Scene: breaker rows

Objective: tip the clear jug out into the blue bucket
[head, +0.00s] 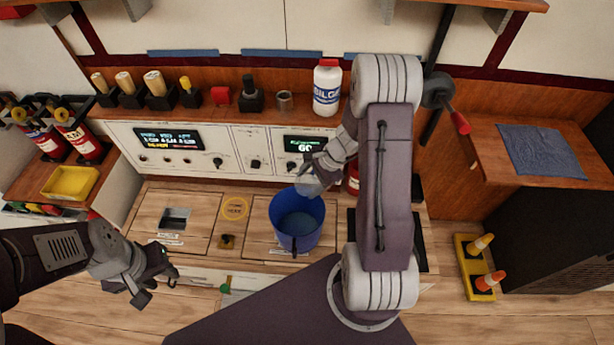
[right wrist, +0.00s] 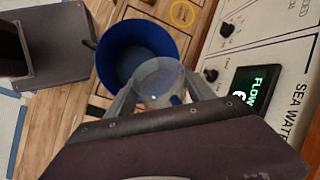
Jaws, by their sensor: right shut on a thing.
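The blue bucket (head: 283,222) stands on the wooden counter below the control panel, and its open mouth faces up. My right gripper (head: 314,176) is shut on the clear jug (head: 309,186), just above the bucket's back right rim. In the right wrist view the clear jug (right wrist: 158,82) sits between the fingers and overlaps the rim of the blue bucket (right wrist: 112,58). I cannot tell how far the jug is tilted or what it holds. The bucket's inside looks bluish at the bottom. My left gripper (head: 154,280) is open and empty, left of the bucket and low in view.
A white panel (head: 190,163) with screens runs behind the bucket. On the shelf above stand a white bottle (head: 327,88), a metal cup (head: 284,100) and several black-based handles. A yellow tray (head: 70,182) sits at left. Orange cones (head: 489,281) stand at right.

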